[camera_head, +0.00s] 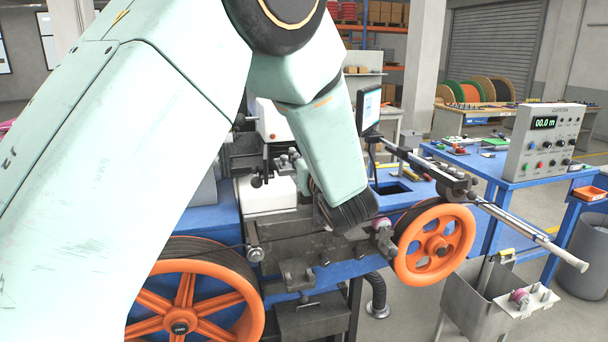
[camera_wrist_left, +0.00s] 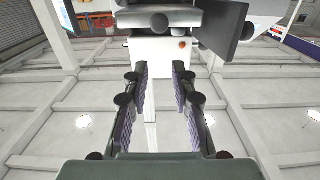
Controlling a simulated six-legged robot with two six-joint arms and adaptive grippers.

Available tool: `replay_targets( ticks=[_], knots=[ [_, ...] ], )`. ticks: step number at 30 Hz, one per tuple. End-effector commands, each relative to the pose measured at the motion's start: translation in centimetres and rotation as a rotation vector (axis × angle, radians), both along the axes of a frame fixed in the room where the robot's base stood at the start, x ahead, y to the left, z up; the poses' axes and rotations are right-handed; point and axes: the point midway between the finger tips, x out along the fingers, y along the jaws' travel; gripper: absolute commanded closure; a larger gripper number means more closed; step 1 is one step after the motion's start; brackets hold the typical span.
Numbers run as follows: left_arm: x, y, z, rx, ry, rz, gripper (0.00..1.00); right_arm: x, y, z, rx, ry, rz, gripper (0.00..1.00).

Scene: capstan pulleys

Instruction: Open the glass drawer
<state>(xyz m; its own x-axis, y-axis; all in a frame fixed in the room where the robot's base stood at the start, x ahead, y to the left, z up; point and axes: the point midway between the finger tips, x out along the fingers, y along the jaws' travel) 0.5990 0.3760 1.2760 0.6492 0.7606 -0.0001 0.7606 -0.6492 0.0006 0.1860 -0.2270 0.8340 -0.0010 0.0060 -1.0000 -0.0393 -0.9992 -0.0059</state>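I cannot pick out a glass drawer in either view. My left arm fills the left and middle of the head view and hides much of the machine; its gripper cannot be made out there. In the left wrist view my left gripper (camera_wrist_left: 162,68) is open, with an empty gap between its two ridged fingers. Beyond the fingertips is a white box (camera_wrist_left: 160,48) with a small orange spot; I cannot tell whether they touch. My right gripper is in neither view.
The blue machine has a large orange wheel (camera_head: 182,300) at front left and another orange wheel (camera_head: 434,246) at right. A monitor (camera_head: 369,109) stands behind. A metal bin (camera_head: 474,305) is at lower right. A blue table (camera_head: 500,163) carries a grey control box (camera_head: 545,140). Floor shows between them.

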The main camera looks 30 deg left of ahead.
Motion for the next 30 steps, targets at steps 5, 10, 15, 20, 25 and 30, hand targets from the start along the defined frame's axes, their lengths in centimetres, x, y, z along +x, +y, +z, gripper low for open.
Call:
replay_targets(
  ticks=[5, 10, 15, 20, 25, 30],
  knots=[
    [0.0, 0.0, 3.2, 0.0, -0.003, 0.0, 0.74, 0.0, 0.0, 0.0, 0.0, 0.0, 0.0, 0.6],
    [0.0, -0.1, 4.6, 0.001, 0.0, 0.0, 0.74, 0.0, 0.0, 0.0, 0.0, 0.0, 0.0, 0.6],
    [0.0, 0.0, 5.0, 0.001, 0.001, 0.0, 0.74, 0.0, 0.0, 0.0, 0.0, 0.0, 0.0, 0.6],
    [0.0, 0.0, 5.0, 0.001, 0.001, 0.0, 0.74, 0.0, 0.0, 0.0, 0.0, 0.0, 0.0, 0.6],
    [0.0, 0.0, 5.0, 0.001, 0.0, 0.0, 0.74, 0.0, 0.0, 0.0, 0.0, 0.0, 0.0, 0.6],
    [0.0, -0.1, 4.9, -0.019, -0.015, -0.003, 0.74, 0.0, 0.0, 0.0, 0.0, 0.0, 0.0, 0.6]
  ],
)
